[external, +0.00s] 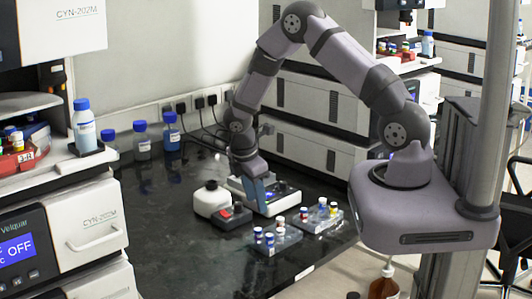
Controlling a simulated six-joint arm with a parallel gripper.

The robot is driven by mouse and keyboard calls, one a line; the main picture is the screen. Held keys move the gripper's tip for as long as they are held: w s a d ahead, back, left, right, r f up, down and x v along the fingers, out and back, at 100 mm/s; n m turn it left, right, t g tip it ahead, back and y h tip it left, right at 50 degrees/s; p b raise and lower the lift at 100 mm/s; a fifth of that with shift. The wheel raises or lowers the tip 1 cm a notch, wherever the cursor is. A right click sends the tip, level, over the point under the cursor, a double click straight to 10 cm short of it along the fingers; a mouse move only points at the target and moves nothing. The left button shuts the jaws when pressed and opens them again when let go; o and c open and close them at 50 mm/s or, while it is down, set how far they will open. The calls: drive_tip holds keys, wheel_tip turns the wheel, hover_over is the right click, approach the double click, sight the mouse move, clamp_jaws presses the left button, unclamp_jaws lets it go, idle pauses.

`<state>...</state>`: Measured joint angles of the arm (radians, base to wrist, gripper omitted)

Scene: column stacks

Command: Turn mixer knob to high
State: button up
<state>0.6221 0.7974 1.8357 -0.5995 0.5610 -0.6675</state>
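A small white mixer (208,203) with a dark round top stands on the black bench. Its dark front panel (232,218) carries a red switch (226,214) and a small dark knob (238,207). The knob's setting is too small to read. My gripper (262,208) points down just right of the mixer, in front of a flat white device (285,197) with dark controls. A bluish part of my gripper shows, but its fingertips are too small to tell open from shut. I cannot tell whether it touches anything.
A rack of blue-capped vials (278,240) stands in front, and another rack with coloured caps (320,216) stands to the right. Blue-capped bottles (171,135) and cables line the back wall. Large instruments (70,220) stand at the left. The bench (190,255) is clear at front left.

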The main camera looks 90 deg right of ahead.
sight(238, 204)
drive_tip(key=w+d+r+n+t+h, duration=0.1)
drive_tip(key=w+d+n, duration=0.3)
drive_tip(key=n, duration=0.7)
drive_tip(key=shift+w+r+n+t+h, duration=0.3)
drive_tip(key=shift+w+r, duration=0.3)
drive_tip(key=shift+r, duration=0.05)
drive_tip(key=shift+d+f, duration=0.1)
drive_tip(key=shift+f, duration=0.05)
drive_tip(key=shift+p+x, duration=0.7)
drive_tip(key=shift+x, duration=2.8)
clamp_jaws()
